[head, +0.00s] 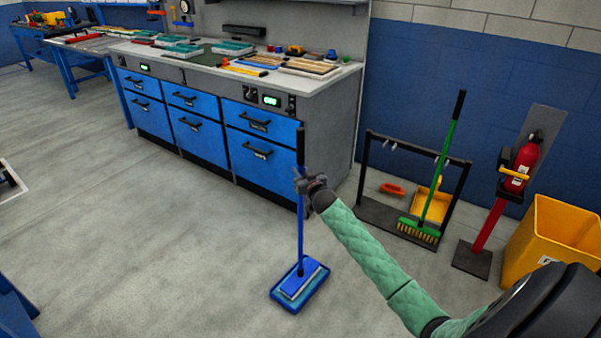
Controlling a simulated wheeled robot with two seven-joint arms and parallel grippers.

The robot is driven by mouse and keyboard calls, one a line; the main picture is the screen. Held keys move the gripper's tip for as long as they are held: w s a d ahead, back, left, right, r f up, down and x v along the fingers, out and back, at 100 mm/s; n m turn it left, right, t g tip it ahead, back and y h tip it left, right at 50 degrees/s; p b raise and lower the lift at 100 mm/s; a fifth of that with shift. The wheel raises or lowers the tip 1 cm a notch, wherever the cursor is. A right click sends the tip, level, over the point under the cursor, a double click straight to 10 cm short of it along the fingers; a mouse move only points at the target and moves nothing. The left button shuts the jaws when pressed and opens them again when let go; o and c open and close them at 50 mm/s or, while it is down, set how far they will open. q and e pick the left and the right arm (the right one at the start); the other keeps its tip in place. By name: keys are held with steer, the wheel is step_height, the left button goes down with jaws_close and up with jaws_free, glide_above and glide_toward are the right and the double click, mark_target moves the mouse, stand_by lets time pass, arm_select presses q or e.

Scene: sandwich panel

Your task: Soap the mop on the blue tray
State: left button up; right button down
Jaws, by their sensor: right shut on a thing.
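The mop has a blue handle (300,235) standing nearly upright and a flat blue and grey head (299,281). The mop head sits over the blue tray (286,304) on the floor, in the lower middle of the head view. Whether the head touches the tray's bottom or any liquid cannot be told. My right gripper (301,182) is shut on the mop handle, well above the head, with the dark top of the handle sticking up over it. My left gripper is not in view.
A workbench with blue drawers (200,143) stands behind the mop. On the right are a rack (372,212) with a green broom (441,170), a fire extinguisher (521,165) on a stand and a yellow bin (545,240). The floor left of the tray is clear.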

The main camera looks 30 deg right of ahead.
steer(key=shift+r, duration=0.1)
steer(key=shift+f, duration=0.7)
stand_by(1.2)
